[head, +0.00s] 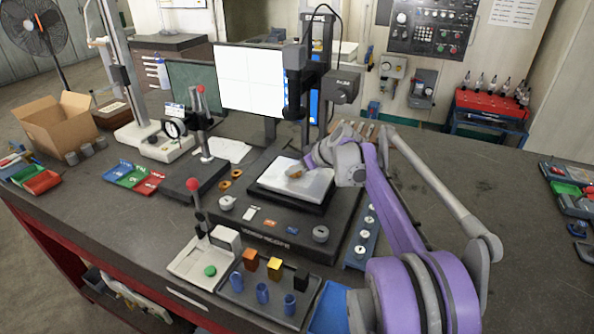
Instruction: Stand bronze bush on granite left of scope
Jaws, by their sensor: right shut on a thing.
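My right gripper (304,164) reaches in from the right and is shut on a small bronze-coloured piece (293,173), apparently the bronze bush. It is over the pale stage plate (312,186) of the scope (293,80); I cannot tell whether the piece touches the plate. The gripper hides part of it. The dark granite block (178,187) stands left of the scope and carries a dial gauge stand (204,125). My left gripper is not in view.
Red, green and blue trays (133,177) lie left of the granite. A monitor (248,80) stands behind.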

